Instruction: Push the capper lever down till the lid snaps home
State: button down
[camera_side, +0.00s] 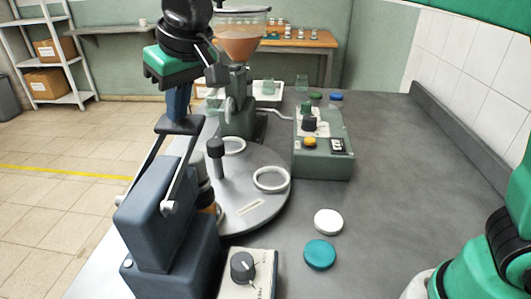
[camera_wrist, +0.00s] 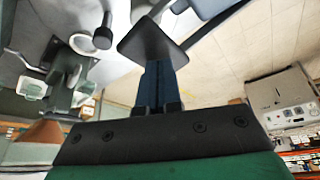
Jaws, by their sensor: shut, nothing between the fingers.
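The capper (camera_side: 150,225) is a blue-grey machine at the left front of the bench. Its lever has two pale side arms rising to a dark flat paddle (camera_side: 183,125), which stands high. My gripper (camera_side: 179,115) points down with its blue fingers together and empty. The fingertips are at the paddle's upper face. In the wrist view, the fingers (camera_wrist: 155,70) end against the dark square paddle (camera_wrist: 150,38); I cannot tell whether they press on it. An amber jar (camera_side: 206,200) stands beside the capper, mostly hidden by it. Its lid cannot be made out.
A grey turntable (camera_side: 240,195) with white rings lies right of the capper. A green control box (camera_side: 325,160) stands behind it. A white lid (camera_side: 328,221) and a teal lid (camera_side: 320,254) lie in front. A dial box (camera_side: 247,273) is nearest.

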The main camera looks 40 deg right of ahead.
aim_at(182, 123)
jog(key=shift+f, duration=0.3)
jog(key=shift+d+f, duration=0.1)
jog(key=shift+f, duration=1.2)
jog(key=shift+w, duration=0.1)
jog(key=shift+r, duration=2.5)
jog(key=shift+r, duration=2.45)
